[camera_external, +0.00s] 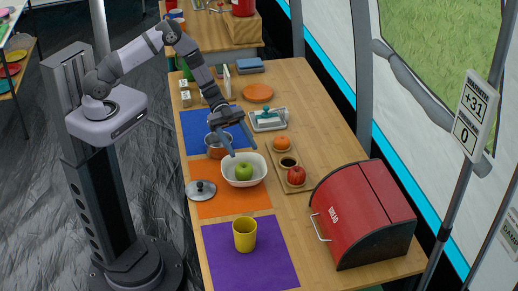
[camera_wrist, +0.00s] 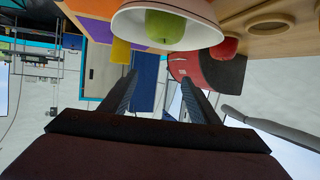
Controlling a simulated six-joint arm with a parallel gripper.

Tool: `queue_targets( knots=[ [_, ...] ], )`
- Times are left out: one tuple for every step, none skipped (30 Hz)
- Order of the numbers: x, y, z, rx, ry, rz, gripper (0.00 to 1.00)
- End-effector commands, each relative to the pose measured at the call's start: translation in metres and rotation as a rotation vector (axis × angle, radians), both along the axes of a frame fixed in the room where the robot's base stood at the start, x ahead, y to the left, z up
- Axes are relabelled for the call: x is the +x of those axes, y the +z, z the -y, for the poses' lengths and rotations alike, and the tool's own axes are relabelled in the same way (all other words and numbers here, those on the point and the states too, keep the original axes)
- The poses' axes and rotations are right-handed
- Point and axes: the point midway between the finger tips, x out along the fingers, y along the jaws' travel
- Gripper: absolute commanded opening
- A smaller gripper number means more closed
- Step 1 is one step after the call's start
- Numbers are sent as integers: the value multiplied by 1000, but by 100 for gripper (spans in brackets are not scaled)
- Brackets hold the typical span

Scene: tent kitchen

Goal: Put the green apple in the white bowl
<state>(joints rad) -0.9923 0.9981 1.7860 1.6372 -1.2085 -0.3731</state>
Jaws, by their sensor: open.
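The green apple (camera_external: 243,171) sits inside the white bowl (camera_external: 258,178) on the orange mat. In the wrist view the green apple (camera_wrist: 165,27) also shows within the white bowl (camera_wrist: 205,27) at the top of the picture. My gripper (camera_external: 243,150) is open and empty, just above and behind the bowl's far rim. In the wrist view its two fingers (camera_wrist: 155,85) stand apart with nothing between them. Its fingers appear clear of the apple.
A wooden tray (camera_external: 283,154) at the right holds an orange, a dark cup and a red apple (camera_external: 296,175). A pot lid (camera_external: 202,189), a yellow cup (camera_external: 244,235) and a red bread box (camera_external: 362,215) stand nearer the front.

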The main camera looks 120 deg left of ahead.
Motion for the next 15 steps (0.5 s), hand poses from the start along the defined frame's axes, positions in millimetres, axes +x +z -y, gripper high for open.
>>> queue_targets(
  knots=[
    [5,3,0,16,8,-3,56],
    [9,4,0,31,17,-10,56],
    [15,6,-1,53,35,-19,56],
    [21,8,-2,73,52,-29,56],
    [27,10,-2,97,71,-40,56],
    [35,14,-3,132,99,-57,56],
    [42,17,-3,160,126,-74,56],
    [48,21,-3,189,155,-92,56],
    [55,26,-3,229,195,-119,56],
    [59,31,-1,258,227,-143,56],
    [62,35,0,284,260,-169,56],
    [63,41,4,318,304,-208,56],
    [62,45,7,340,338,-240,56],
    [60,49,12,359,369,-275,56],
    [54,53,19,381,408,-323,56]
  ],
)
